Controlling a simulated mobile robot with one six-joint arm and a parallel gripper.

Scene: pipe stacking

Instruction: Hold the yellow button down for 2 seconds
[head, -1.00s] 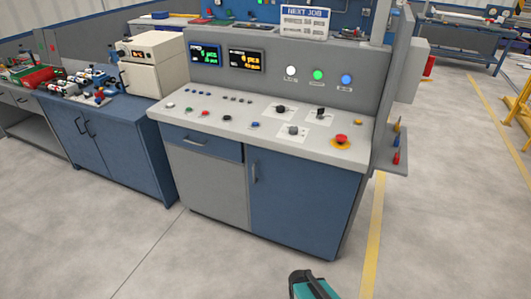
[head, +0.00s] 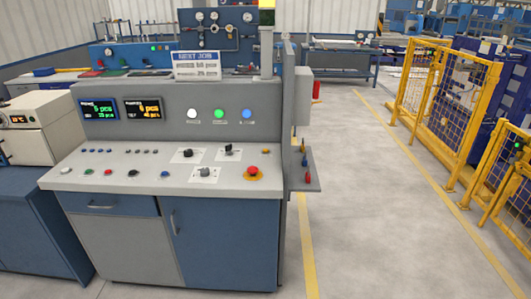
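A grey control console (head: 180,187) with blue doors stands left of centre in the head view. A row of small buttons runs along its worktop: a white button (head: 65,171), a green button (head: 88,172), a red button (head: 108,172), and darker ones to the right. A red mushroom button (head: 252,170) sits on a yellow ring at the right end. I cannot make out a plain yellow button among the small controls. My gripper is not in view.
Two small displays (head: 143,109) and white, green and blue round lights (head: 219,114) are on the upright panel. A beige box (head: 36,128) stands left. Yellow fencing (head: 440,120) is at right. The floor (head: 375,230) between is clear.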

